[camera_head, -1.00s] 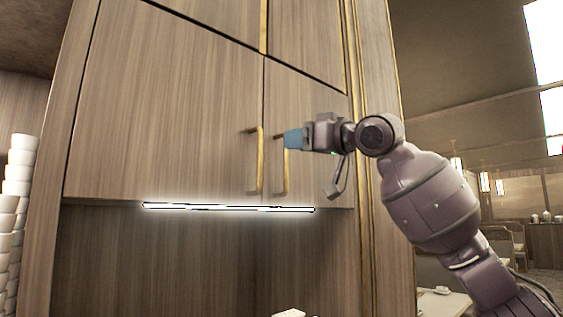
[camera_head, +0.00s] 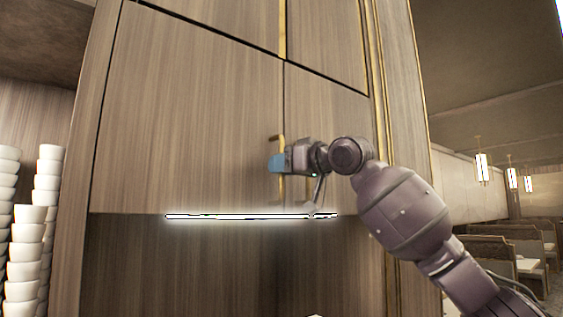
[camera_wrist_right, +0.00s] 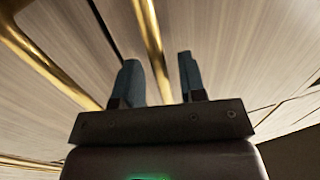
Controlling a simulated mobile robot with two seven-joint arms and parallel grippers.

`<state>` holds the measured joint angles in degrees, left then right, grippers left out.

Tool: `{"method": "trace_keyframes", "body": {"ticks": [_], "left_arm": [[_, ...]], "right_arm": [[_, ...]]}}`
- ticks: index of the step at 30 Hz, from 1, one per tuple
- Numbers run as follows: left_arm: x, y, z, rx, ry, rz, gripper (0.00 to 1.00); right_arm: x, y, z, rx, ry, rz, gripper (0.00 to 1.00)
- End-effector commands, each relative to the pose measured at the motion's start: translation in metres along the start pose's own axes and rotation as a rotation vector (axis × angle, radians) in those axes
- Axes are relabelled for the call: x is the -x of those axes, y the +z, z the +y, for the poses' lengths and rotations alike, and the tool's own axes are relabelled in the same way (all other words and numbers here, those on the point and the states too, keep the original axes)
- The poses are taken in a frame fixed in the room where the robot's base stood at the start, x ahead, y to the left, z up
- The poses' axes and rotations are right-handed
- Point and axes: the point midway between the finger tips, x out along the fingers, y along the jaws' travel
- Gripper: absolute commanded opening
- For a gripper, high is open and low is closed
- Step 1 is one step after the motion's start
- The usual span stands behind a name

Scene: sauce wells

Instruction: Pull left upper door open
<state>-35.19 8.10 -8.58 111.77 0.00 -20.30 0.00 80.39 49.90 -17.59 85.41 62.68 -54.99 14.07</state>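The left upper door (camera_head: 190,110) is a large wood-grain panel in the head view, and it looks closed. Its vertical gold handle (camera_head: 281,190) is near its right edge, partly covered by my right gripper (camera_head: 277,163). My left gripper is not in view.
A narrower right door (camera_head: 335,110) adjoins at the right; its handle is mostly hidden behind my gripper. A lit strip (camera_head: 250,216) runs under the doors above an open recess. Stacked white cups (camera_head: 28,240) stand at the left. Booths (camera_head: 495,260) are far right.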

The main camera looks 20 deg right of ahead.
Motion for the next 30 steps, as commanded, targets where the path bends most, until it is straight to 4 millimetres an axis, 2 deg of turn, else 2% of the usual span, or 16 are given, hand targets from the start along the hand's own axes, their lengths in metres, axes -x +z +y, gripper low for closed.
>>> {"method": "trace_keyframes", "body": {"ticks": [4, 12, 13, 20, 30], "left_arm": [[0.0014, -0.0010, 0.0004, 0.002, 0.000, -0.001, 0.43], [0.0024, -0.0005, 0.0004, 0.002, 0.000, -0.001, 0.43], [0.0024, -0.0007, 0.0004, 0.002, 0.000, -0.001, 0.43], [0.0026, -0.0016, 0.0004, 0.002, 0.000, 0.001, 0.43], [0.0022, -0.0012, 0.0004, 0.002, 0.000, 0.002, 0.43]], "right_arm": [[-0.0073, -0.0004, -0.0004, 0.000, -0.001, 0.000, 0.38], [-0.0082, 0.0000, -0.0003, 0.000, 0.000, 0.000, 0.38], [-0.0082, 0.0001, -0.0003, 0.000, 0.000, 0.000, 0.36], [-0.0080, 0.0001, -0.0003, 0.000, 0.000, 0.000, 0.01], [-0.0071, 0.0001, -0.0013, 0.001, 0.003, 0.001, 0.00]]}}
